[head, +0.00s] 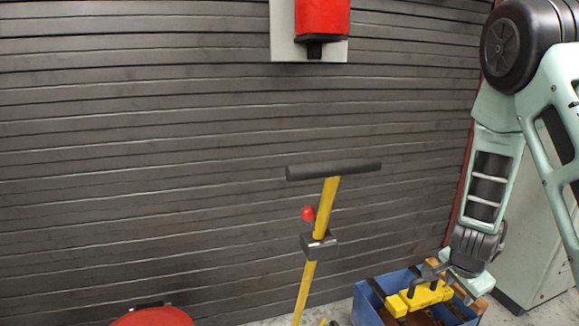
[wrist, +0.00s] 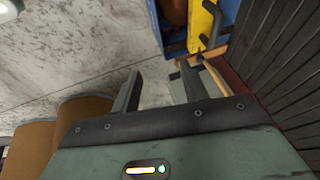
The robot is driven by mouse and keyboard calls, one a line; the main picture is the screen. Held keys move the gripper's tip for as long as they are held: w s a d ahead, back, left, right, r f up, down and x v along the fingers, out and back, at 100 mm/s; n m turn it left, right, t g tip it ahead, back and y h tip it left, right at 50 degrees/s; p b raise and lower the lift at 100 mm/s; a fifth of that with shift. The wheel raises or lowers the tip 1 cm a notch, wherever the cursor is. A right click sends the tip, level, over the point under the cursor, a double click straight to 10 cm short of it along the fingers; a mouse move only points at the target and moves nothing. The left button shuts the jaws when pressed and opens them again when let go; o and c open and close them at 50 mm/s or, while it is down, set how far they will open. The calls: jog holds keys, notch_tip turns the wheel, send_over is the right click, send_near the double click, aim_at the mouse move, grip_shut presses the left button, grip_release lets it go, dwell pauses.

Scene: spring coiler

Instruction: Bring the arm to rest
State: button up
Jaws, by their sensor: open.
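My arm (head: 495,180) hangs down at the right of the head view, its end low beside the blue crate (head: 366,306). In the wrist view my gripper (wrist: 162,88) is open, its two grey fingers apart with nothing held between them. Pale floor and part of a wooden piece show past the fingertips. In the head view the fingertips are hard to make out against the crate's contents. A yellow piece with dark handles (head: 420,298) is at the crate, close to my gripper; it also shows beyond the fingers in the wrist view (wrist: 203,22).
A yellow post with a black crossbar (head: 334,171) stands left of the crate. A red device (head: 322,18) hangs on the slatted wall (head: 150,150). A red rounded thing (head: 153,317) is at the bottom left. Brown rounded shapes (wrist: 80,117) lie left of the gripper.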

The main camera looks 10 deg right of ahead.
jog(key=s+a+r+n+y, duration=0.1)
jog(key=a+r+n+y, duration=0.3)
jog(key=a, duration=0.9)
jog(key=s+a+r+n+y, duration=0.1)
jog(key=a+r+n, duration=0.5)
jog(key=a, duration=0.6)
jog(key=s+a+r+n+g+p, duration=0.1)
jog(key=s+a+r+n, duration=0.3)
jog(key=s+a+n, duration=0.4)
jog(key=s+a+r+n+g+p, duration=0.1)
jog(key=s+a+r+n+g, duration=0.15)
jog(key=s+n, duration=0.6)
notch_tip(320, 180, up, 39)
jog(key=s+m+p, duration=0.1)
jog(key=m+p, duration=0.1)
jog(key=p, duration=3.6)
jog(key=shift+a+f+t, duration=0.2)
jog(key=shift+a+t, duration=0.1)
jog(key=shift+t, duration=0.15)
jog(key=shift+s, duration=0.1)
